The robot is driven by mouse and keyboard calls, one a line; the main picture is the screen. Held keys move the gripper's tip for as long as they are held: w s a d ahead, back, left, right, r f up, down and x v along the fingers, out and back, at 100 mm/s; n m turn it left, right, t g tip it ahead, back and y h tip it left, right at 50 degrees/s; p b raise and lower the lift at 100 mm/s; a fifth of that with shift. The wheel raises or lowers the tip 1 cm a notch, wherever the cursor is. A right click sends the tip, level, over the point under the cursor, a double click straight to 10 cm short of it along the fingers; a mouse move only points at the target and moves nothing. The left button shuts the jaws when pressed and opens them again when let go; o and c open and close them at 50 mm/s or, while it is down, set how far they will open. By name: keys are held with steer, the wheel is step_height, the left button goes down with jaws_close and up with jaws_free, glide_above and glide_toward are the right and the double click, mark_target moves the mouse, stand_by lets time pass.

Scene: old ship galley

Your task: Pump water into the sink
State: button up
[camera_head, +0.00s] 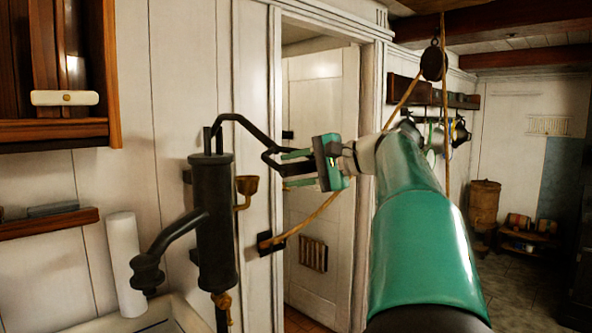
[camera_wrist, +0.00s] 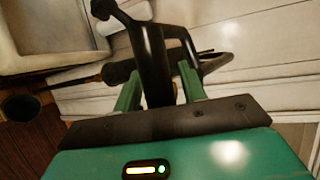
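The black hand pump (camera_head: 214,220) stands upright beside the sink (camera_head: 150,318), with its spout pointing down left over the basin. Its curved black handle (camera_head: 248,126) arches from the pump top to the right, down to my gripper (camera_head: 272,168). In the wrist view, the handle (camera_wrist: 152,55) lies between the two green fingers of my gripper (camera_wrist: 160,82). The fingers stand apart, with narrow gaps beside the handle, so they do not look closed on it. The sink (camera_wrist: 55,30) shows at upper left there. No water is visible at the spout.
A white cylinder (camera_head: 123,262) stands left of the spout. A rope (camera_head: 310,216) runs from a wall block to a hanging pulley (camera_head: 433,62). A white door (camera_head: 325,130) is behind my gripper.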

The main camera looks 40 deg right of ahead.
jaws_close()
steer(key=w+f+n+t+y, duration=0.1)
steer(key=w+f+t, duration=0.1)
steer(key=w+f, duration=0.4)
steer(key=w+f+n+t+y, duration=0.1)
steer(key=w+f, duration=0.5)
steer(key=f, duration=0.6)
steer(key=w+f+n+t+y, duration=0.1)
steer(key=w+f+t+y, duration=0.1)
steer(key=w+f, duration=0.3)
steer(key=shift+w+a+f+n+t, duration=0.35)
steer(key=shift+f+t, duration=0.45)
steer(key=shift+f, duration=1.15)
steer(key=shift+w, duration=0.15)
